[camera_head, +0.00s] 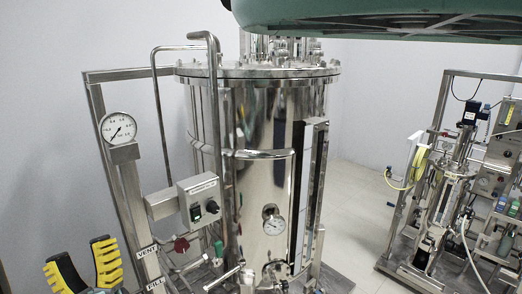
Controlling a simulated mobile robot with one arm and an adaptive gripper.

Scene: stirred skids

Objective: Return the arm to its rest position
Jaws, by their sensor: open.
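My gripper (80,256) shows at the lower left corner, its two yellow-and-black fingers standing apart and pointing up. It is open, with nothing visible between the fingers. It is in front and to the left of the steel vessel skid. The rest of my arm is mostly below the picture's edge.
A tall polished steel vessel (250,190) stands in the middle. Beside it are a frame post with a pressure gauge (118,128), a grey control box (199,197) and a bent pipe. Another skid (449,190) stands at the right. Floor (358,215) shows clear between them.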

